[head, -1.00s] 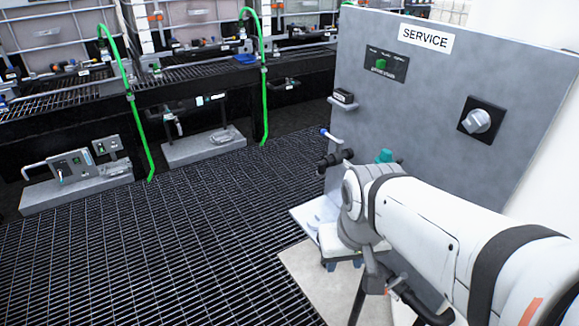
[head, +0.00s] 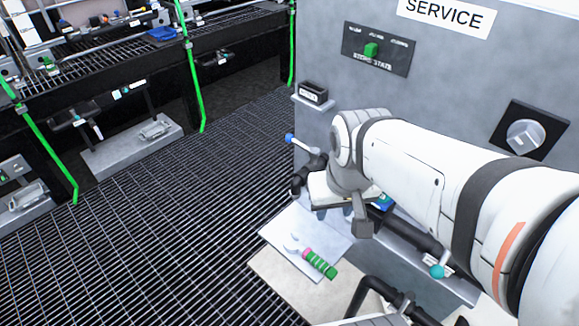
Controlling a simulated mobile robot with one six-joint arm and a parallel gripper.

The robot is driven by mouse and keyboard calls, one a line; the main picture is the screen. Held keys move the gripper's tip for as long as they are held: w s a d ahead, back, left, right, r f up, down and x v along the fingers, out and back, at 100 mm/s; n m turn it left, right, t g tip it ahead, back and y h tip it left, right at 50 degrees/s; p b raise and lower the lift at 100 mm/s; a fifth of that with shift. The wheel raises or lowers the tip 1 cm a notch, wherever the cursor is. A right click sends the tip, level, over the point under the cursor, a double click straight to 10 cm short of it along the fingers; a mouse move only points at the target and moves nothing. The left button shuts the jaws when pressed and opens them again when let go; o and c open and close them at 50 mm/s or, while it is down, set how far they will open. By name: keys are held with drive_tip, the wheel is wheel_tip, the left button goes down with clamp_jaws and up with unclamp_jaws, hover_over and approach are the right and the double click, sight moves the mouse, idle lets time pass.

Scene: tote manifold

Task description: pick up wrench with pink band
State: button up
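The wrench with the pink band (head: 314,261) lies on a white sheet or board (head: 325,236) low in the middle of the head view. It has a pale metal head at its upper left, a pink band in the middle and a ribbed green handle pointing lower right. My gripper (head: 345,214) is above and beyond the wrench in the picture, apart from it, below the end of my white arm. The arm's wrist partly hides it, and its finger opening is not clear.
The grey service panel (head: 445,85) stands behind my arm, with a knob (head: 525,136) and a small shelf bearing a black box (head: 313,92). Black pipes and a teal-handled valve (head: 437,271) are at the lower right. Open grating floor (head: 170,235) fills the left.

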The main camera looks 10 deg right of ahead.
drive_tip(key=shift+o, duration=1.1)
drive_tip(key=shift+w+a+f, duration=0.1)
drive_tip(key=shift+w+f, duration=0.05)
drive_tip(key=shift+f, duration=0.2)
drive_tip(key=shift+o, duration=0.9)
drive_tip(key=shift+n, duration=0.6)
drive_tip(key=f+b, duration=0.1)
drive_tip(key=w+d+f+b, duration=0.1)
drive_tip(key=f, duration=0.1)
drive_tip(key=w+f+b, duration=0.1)
drive_tip(key=b, duration=0.1)
drive_tip(key=shift+w+d+f, duration=0.1)
drive_tip(key=shift+d+f, duration=0.05)
drive_tip(key=shift+f, duration=0.25)
drive_tip(key=n+g+b, duration=0.3)
drive_tip(key=n+b, duration=0.3)
drive_tip(key=b, duration=1.2)
hover_over(308, 252)
wheel_tip(308, 252, down, 32)
drive_tip(key=shift+f, duration=0.1)
drive_tip(key=shift+f+b, duration=0.8)
drive_tip(key=shift+f, duration=2)
